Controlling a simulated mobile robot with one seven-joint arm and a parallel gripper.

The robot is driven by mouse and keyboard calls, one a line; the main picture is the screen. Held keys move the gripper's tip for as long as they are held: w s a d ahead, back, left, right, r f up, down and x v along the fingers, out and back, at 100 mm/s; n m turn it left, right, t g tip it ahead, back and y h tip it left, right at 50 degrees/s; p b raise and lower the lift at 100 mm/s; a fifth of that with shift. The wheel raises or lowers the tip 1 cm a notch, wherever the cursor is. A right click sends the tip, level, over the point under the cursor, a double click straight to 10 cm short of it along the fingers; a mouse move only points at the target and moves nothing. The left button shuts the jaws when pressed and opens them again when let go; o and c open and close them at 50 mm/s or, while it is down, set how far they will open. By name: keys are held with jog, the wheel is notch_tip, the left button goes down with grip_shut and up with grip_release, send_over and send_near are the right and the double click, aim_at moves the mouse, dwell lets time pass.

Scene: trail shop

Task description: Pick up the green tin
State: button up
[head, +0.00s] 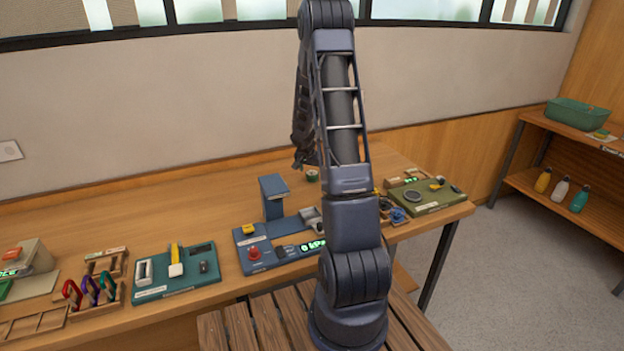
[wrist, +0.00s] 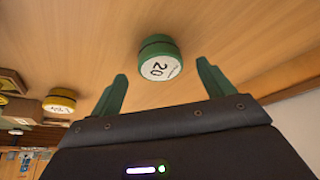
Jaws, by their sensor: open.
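In the head view my arm's forward links hide much of the gripper area.
A yellow tin (wrist: 59,102) stands to the left in the wrist view. In the head view, a blue device with a post (head: 273,198) stands left of my arm and a green board (head: 427,197) lies to the right. The counter (head: 190,205) is clear behind the devices.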

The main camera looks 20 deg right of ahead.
aim_at(312, 173)
jog(key=shift+x, duration=1.55)
jog(key=shift+a, duration=0.1)
jog(key=shift+c, duration=0.3)
jog(key=c, duration=1)
